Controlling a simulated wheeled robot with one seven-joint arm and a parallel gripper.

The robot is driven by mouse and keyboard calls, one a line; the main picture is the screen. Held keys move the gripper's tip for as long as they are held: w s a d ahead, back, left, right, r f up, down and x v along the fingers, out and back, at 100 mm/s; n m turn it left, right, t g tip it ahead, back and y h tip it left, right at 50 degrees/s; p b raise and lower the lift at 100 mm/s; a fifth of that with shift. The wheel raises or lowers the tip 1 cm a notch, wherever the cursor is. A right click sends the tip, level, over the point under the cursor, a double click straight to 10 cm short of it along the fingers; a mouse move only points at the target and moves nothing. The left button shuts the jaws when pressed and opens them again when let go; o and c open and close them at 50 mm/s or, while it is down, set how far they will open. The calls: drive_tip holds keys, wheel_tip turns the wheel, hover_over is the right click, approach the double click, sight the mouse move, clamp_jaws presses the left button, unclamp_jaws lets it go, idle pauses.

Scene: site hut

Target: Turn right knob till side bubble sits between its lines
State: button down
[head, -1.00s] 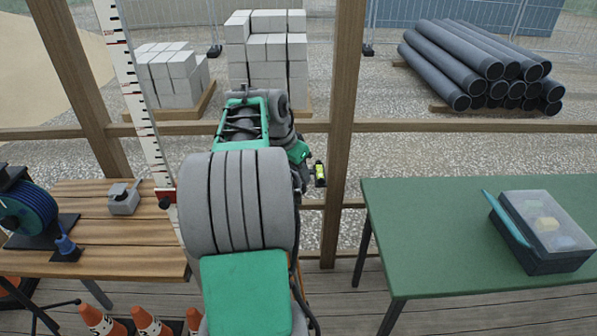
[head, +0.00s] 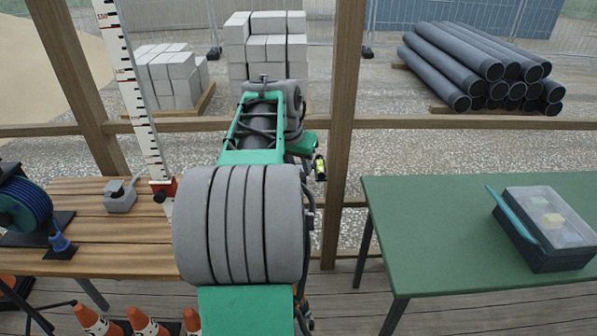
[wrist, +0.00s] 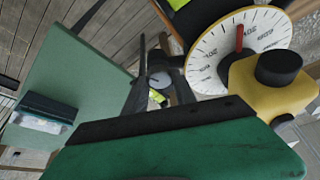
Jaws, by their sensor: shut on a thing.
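In the wrist view, the instrument has a white dial (wrist: 232,50) with black marks and a red pointer (wrist: 239,38). Next to it is a yellow body (wrist: 262,92) with a black knob (wrist: 278,67). My gripper (wrist: 153,45) reaches in left of the dial, its dark fingers shut around a small round grey knob with a pale face (wrist: 160,80). A yellow-green vial (wrist: 157,97) shows partly between the fingers. In the head view, a small yellow-green vial (head: 320,167) shows right of my arm. My arm hides the rest of the instrument; the bubble and its lines cannot be read.
A green table (head: 400,215) with a clear-lidded case (head: 548,226) stands at right. A wooden bench (head: 110,225) with a blue reel (head: 25,205) and grey block (head: 120,196) stands at left. A graduated staff (head: 135,90), wooden posts and orange cones (head: 148,323) flank my arm.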

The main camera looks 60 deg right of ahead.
drive_tip(key=n, duration=0.1)
drive_tip(key=n+t+b, duration=0.1)
drive_tip(key=n, duration=0.1)
drive_tip(key=n+b, duration=0.1)
drive_tip(key=shift+s+d+n+t, duration=0.1)
drive_tip(key=shift+s+n+t, duration=0.2)
drive_tip(key=shift+t, duration=0.1)
drive_tip(key=shift+n+t+y+p, duration=0.45)
drive_tip(key=shift+n+t+y, duration=0.05)
drive_tip(key=shift+n, duration=1.1)
drive_tip(key=shift+w, duration=0.1)
drive_tip(key=c, duration=1)
unclamp_jaws()
drive_tip(key=shift+c, duration=0.2)
drive_tip(key=v, duration=0.7)
drive_tip(key=shift+s+r, duration=0.2)
drive_tip(key=shift+r, duration=0.15)
